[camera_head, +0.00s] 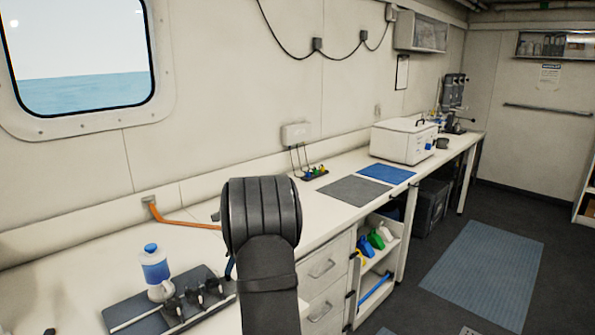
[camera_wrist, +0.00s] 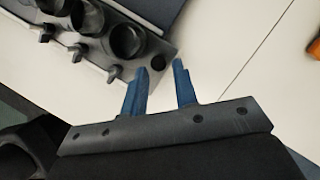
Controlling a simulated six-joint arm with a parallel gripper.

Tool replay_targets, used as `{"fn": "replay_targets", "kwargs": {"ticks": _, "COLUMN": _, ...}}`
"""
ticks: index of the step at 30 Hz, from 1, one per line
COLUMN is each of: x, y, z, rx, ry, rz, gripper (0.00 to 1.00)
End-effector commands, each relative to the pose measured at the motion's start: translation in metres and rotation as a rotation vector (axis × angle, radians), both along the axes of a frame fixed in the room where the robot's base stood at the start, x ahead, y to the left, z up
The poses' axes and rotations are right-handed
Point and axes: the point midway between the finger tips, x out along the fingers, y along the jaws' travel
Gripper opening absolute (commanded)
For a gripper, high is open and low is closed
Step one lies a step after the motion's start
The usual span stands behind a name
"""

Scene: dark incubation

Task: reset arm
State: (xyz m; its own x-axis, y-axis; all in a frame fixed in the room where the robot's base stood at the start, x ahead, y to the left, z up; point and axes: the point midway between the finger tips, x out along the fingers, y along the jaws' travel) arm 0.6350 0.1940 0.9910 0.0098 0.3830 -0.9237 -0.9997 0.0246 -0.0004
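My gripper (camera_wrist: 160,67) shows in the wrist view with its two blue fingers apart and nothing between them. The fingers point toward the white bench top (camera_wrist: 225,45), next to the edge of a dark rack (camera_wrist: 160,42) with round holders. In the head view my dark arm stands in the middle foreground and hides most of the gripper. A small blue piece, perhaps a finger, shows at its left side. The gap between the fingertips and the bench cannot be judged.
A blue-and-white bottle (camera_head: 155,272) stands upright at the dark rack (camera_head: 130,312) on the left. An orange strap or tube (camera_head: 182,222) lies behind. Grey (camera_head: 355,190) and blue mats (camera_head: 387,174) and a white box (camera_head: 403,141) lie farther along the bench. The bench between looks mostly clear.

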Motion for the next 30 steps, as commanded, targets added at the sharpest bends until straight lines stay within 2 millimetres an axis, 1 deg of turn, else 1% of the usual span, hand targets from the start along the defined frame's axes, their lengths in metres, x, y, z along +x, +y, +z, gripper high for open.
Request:
{"fn": "replay_targets", "kwargs": {"ticks": 1, "x": 0.0, "y": 0.003, "z": -0.007, "rx": 0.0, "ry": 0.003, "rz": 0.001, "gripper": 0.27}}
{"fn": "replay_targets", "kwargs": {"ticks": 3, "x": 0.0, "y": 0.006, "z": -0.013, "rx": 0.0, "ry": 0.003, "rz": 0.001, "gripper": 0.27}}
{"fn": "replay_targets", "kwargs": {"ticks": 6, "x": 0.0, "y": 0.008, "z": -0.019, "rx": 0.0, "ry": 0.002, "rz": 0.001, "gripper": 0.27}}
{"fn": "replay_targets", "kwargs": {"ticks": 16, "x": 0.0, "y": 0.009, "z": -0.021, "rx": 0.0, "ry": 0.001, "rz": 0.0, "gripper": 0.27}}
{"fn": "replay_targets", "kwargs": {"ticks": 17, "x": 0.0, "y": 0.009, "z": -0.021, "rx": 0.0, "ry": 0.001, "rz": 0.0, "gripper": 0.31}}
{"fn": "replay_targets", "kwargs": {"ticks": 18, "x": 0.0, "y": 0.009, "z": -0.021, "rx": 0.0, "ry": 0.001, "rz": 0.0, "gripper": 0.39}}
{"fn": "replay_targets", "kwargs": {"ticks": 20, "x": 0.0, "y": 0.009, "z": -0.021, "rx": 0.0, "ry": 0.001, "rz": 0.0, "gripper": 0.5}}
{"fn": "replay_targets", "kwargs": {"ticks": 24, "x": -0.001, "y": 0.009, "z": -0.021, "rx": 0.0, "ry": -0.002, "rz": 0.002, "gripper": 0.78}}
{"fn": "replay_targets", "kwargs": {"ticks": 26, "x": -0.001, "y": 0.01, "z": -0.02, "rx": -0.001, "ry": -0.015, "rz": 0.011, "gripper": 0.9}}
{"fn": "replay_targets", "kwargs": {"ticks": 27, "x": -0.001, "y": 0.011, "z": -0.018, "rx": -0.003, "ry": -0.036, "rz": 0.024, "gripper": 0.97}}
{"fn": "replay_targets", "kwargs": {"ticks": 28, "x": -0.002, "y": 0.013, "z": -0.017, "rx": -0.003, "ry": -0.054, "rz": 0.036, "gripper": 1.0}}
{"fn": "replay_targets", "kwargs": {"ticks": 30, "x": -0.004, "y": 0.016, "z": -0.013, "rx": -0.01, "ry": -0.119, "rz": 0.078, "gripper": 1.0}}
